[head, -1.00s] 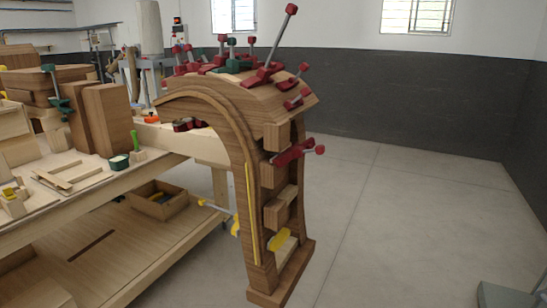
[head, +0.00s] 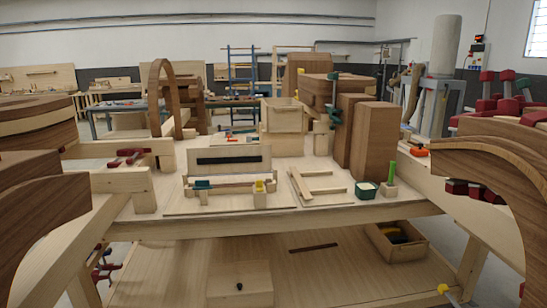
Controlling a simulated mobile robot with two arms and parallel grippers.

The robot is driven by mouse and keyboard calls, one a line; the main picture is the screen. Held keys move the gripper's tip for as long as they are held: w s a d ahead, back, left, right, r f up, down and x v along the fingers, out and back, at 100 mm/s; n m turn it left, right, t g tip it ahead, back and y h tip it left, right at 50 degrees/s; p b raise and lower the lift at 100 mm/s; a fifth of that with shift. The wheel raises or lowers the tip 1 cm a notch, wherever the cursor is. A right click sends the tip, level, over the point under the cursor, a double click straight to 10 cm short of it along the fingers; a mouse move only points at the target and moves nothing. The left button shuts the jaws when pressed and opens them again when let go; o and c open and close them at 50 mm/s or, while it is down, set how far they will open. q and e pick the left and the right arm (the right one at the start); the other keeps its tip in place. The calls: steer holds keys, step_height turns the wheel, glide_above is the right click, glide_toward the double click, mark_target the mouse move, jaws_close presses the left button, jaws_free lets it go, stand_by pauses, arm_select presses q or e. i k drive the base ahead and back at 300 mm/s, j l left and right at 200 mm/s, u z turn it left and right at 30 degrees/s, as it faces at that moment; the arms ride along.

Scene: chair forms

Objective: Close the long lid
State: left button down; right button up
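A long pale wooden panel (head: 229,172) with a dark strip across it stands upright on the workbench, left of centre; it looks like the long lid, raised open. In front of it runs a long, low wooden frame (head: 228,188) with a small blue piece at its left and a yellow piece at its right end. I cannot clearly see how the panel joins the frame. Neither of my grippers shows in the head view.
The workbench (head: 330,214) has flat wooden pieces (head: 313,185), a green cup (head: 366,190) and tall brown blocks (head: 374,142) on its right half. Large curved wooden forms (head: 500,165) flank both sides. A lower shelf holds a wooden box (head: 240,286) and an open crate (head: 400,246).

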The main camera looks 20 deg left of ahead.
mark_target(250, 160)
steer(key=i+j+u, duration=0.15)
steer(key=i+u, duration=0.7)
steer(key=i, duration=0.15)
